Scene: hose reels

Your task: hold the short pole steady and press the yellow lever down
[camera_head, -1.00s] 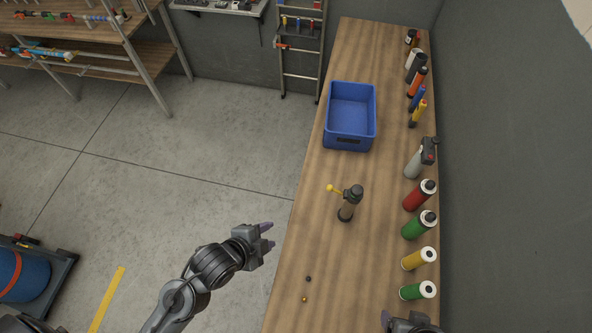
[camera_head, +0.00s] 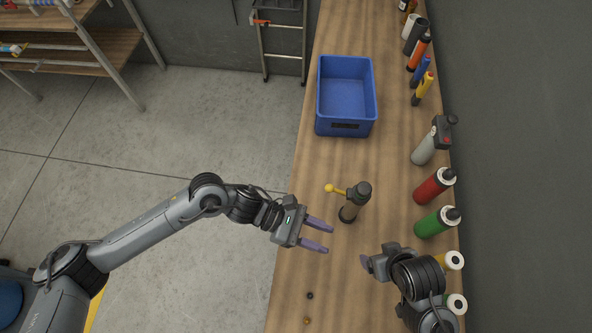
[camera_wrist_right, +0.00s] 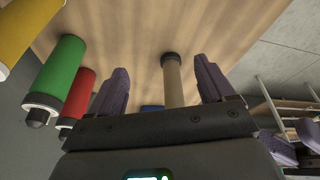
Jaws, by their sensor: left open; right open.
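The short pole (camera_head: 349,209) stands upright on the wooden workbench, with a dark head and a dark base. The yellow lever (camera_head: 334,189) sticks out to the left from its head and ends in a round knob. My left gripper (camera_head: 330,238) is open and empty, just left of and nearer than the pole, fingers pointing right. My right gripper (camera_head: 367,261) is open, nearer than the pole and slightly right; its fingers are partly hidden in the head view. In the right wrist view, the tan pole (camera_wrist_right: 173,82) shows between the spread fingers, apart from both; the lever is not seen there.
A blue crate (camera_head: 319,112) stands behind the pole on the workbench (camera_head: 290,200). A row of bottles and cans, including a red one (camera_head: 431,189) and a green one (camera_head: 432,223), lines the right edge by the wall. Two tiny balls (camera_head: 310,295) lie at the near left.

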